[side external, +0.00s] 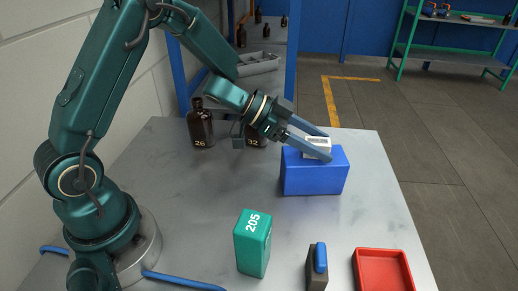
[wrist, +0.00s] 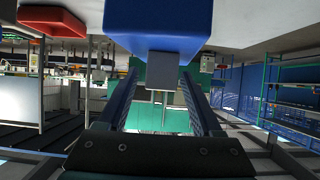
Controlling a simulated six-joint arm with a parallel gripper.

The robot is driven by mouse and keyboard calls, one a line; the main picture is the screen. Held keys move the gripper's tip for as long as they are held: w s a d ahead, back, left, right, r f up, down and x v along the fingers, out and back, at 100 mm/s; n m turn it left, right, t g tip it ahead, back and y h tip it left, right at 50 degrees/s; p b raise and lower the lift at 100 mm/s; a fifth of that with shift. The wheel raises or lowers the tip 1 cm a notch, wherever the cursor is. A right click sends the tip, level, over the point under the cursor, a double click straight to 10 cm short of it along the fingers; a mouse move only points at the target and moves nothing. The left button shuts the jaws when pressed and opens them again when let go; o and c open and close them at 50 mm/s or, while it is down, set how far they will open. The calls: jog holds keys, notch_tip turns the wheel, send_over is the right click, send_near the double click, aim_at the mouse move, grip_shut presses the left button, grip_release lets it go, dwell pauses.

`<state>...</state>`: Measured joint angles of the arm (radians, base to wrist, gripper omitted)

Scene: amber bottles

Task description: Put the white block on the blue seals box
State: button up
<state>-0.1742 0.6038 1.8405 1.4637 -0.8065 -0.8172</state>
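The white block (side external: 317,146) appears to rest on top of the blue seals box (side external: 314,178), near its left part. My gripper (side external: 329,147) reaches in at a slant from the left, with one finger on each side of the block. In the wrist view, the block (wrist: 162,70) looks grey and lies between the fingertips (wrist: 160,75), against the blue box (wrist: 160,18). A narrow gap shows between the block and each finger, so the gripper looks open. The near finger hides part of the block in the side view.
A teal block marked 205 (side external: 253,243), a dark item with a blue top (side external: 318,266) and a red tray (side external: 382,271) stand at the front. Amber bottle 26 (side external: 200,127) and bottle 32 (side external: 256,137) stand at the back. The table's middle (side external: 210,195) is clear.

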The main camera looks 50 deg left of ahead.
jog(key=shift+r, duration=0.1)
jog(key=shift+s+a+r, duration=0.1)
jog(key=shift+a+r, duration=0.05)
jog(key=s+a+r+n+t+y, duration=0.2)
jog(key=s+a+r+n+y, duration=0.15)
jog(key=a+r+y, duration=0.3)
jog(key=s+a+r+n+t+y, duration=0.25)
jog(key=a+r+n+y, duration=0.2)
jog(key=a+r, duration=0.25)
jog(key=s+d+f+g+h, duration=0.1)
jog(key=s+d+f+g, duration=0.2)
jog(key=s, duration=0.5)
jog(key=s+d+f+n+g+h, duration=0.1)
jog(key=s+d+f+g, duration=0.3)
jog(key=s, duration=0.5)
jog(key=shift+d, duration=0.85)
